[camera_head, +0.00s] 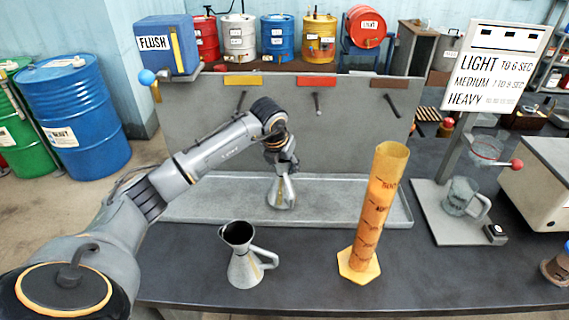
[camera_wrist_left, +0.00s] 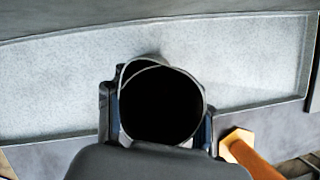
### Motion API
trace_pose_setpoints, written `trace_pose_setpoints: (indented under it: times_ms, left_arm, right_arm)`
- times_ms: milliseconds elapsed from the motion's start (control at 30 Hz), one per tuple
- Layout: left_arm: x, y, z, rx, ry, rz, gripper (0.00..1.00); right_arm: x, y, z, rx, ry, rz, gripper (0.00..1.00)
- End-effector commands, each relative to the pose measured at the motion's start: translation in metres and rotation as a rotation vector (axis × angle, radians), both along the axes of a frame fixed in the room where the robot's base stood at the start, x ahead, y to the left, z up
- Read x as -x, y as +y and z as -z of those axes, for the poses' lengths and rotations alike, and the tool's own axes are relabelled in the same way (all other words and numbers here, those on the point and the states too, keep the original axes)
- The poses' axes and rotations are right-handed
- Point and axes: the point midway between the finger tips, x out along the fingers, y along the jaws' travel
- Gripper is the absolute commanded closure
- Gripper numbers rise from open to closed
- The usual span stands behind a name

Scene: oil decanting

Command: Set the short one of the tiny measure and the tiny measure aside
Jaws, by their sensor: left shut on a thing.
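One tiny metal measure (camera_head: 282,194) is at the middle of the long grey tray, upright, below my left gripper (camera_head: 283,165). My left gripper is shut on it. I cannot tell whether its base touches the tray floor. In the left wrist view, its round dark mouth (camera_wrist_left: 162,106) lies between the fingers. The other tiny measure (camera_head: 243,268), a metal cone with a side handle and dark open mouth, stands upright on the dark bench in front of the tray. My right gripper is not in view.
The tray (camera_head: 190,205) runs along the back of the bench. A tall orange graduated cylinder (camera_head: 375,210) stands at the tray's front right. A glass mug (camera_head: 462,198) stands on a stand base further right. The bench front between measure and cylinder is clear.

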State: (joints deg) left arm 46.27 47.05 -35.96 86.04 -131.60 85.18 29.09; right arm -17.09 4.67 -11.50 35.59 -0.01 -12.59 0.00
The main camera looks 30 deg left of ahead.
Motion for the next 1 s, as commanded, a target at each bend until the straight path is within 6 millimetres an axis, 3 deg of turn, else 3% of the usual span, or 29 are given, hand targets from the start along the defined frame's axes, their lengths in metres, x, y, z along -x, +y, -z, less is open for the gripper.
trace_pose_setpoints:
  times_ms: [67, 367, 400, 533, 867, 1000]
  left_arm:
    - [0.0, 0.0, 0.004, 0.002, 0.0, 0.0, 1.0]
    - [-0.001, 0.0, 0.01, 0.0, -0.003, 0.0, 1.0]
    - [0.0, 0.0, 0.011, 0.001, -0.002, 0.0, 0.52]
    - [0.0, 0.0, 0.01, 0.001, -0.002, -0.001, 0.25]
    - [0.0, 0.0, 0.009, 0.001, -0.002, -0.001, 0.24]
    - [0.003, 0.0, -0.001, 0.001, -0.006, 0.0, 0.24]
  right_arm:
    - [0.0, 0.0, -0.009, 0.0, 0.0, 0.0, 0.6]
    - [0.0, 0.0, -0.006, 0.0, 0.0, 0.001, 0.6]
    - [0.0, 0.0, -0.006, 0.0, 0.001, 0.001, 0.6]
    - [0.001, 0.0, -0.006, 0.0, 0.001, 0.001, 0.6]
    - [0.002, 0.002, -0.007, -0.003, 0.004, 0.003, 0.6]
    - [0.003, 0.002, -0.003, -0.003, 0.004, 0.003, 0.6]
